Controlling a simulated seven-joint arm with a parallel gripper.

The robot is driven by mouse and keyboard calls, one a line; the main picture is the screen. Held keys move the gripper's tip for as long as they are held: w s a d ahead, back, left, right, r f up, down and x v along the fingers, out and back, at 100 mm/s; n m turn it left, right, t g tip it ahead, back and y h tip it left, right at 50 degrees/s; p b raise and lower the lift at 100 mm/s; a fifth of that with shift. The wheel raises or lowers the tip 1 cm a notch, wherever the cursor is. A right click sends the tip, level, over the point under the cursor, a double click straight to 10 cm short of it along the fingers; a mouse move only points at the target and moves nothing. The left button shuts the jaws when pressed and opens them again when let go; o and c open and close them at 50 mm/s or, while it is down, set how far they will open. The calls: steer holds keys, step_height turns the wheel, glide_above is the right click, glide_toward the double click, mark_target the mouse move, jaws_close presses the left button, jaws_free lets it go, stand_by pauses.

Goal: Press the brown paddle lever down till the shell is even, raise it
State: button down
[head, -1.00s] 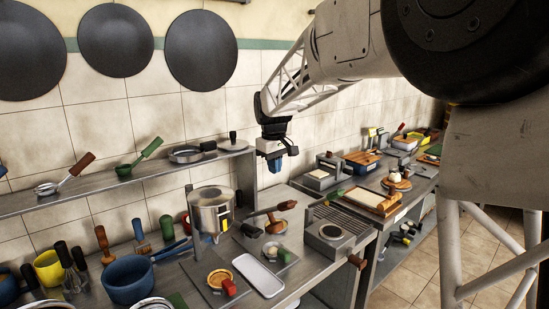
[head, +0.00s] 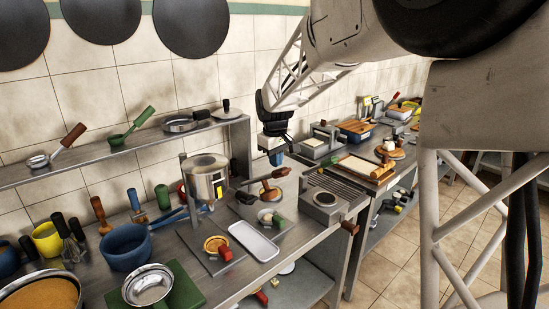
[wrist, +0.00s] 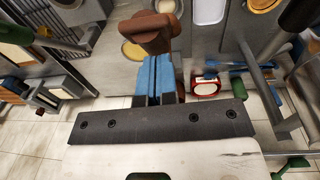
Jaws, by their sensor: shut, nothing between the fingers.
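The brown paddle lever (head: 270,177) sticks out over the counter beside the steel pot. In the wrist view its brown paddle end (wrist: 150,30) lies just beyond my fingertips. My gripper (head: 276,159) is shut and empty, its blue fingers pointing down close above the lever. In the wrist view the closed fingers (wrist: 153,62) reach the paddle's edge; I cannot tell whether they touch it. A yellowish round (wrist: 132,50), possibly the shell, shows partly beneath the paddle, which hides the rest. How even it is cannot be told.
A steel pot (head: 207,180) stands left of the lever. A grill unit (head: 325,198) stands to the right. A shelf (head: 120,150) runs behind.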

steer(key=shift+s+f, duration=0.1)
steer(key=shift+s+d+f+t+y, duration=0.3)
steer(key=shift+s+d+f+t, duration=0.2)
steer(key=shift+f, duration=0.25)
steer(key=s+d+f, duration=0.2)
steer(key=f, duration=0.4)
steer(key=s+d+f+t+y, duration=0.1)
steer(key=s+d+f, duration=0.1)
steer(key=f, duration=0.4)
steer(key=shift+s+f, duration=0.2)
steer(key=shift+f, duration=0.15)
steer(key=shift+d, duration=0.15)
steer(key=s+d+v, duration=0.1)
steer(key=v, duration=1.2)
steer(key=shift+s+d+f, duration=0.25)
steer(key=shift+s+d, duration=0.05)
steer(key=shift+s, duration=0.15)
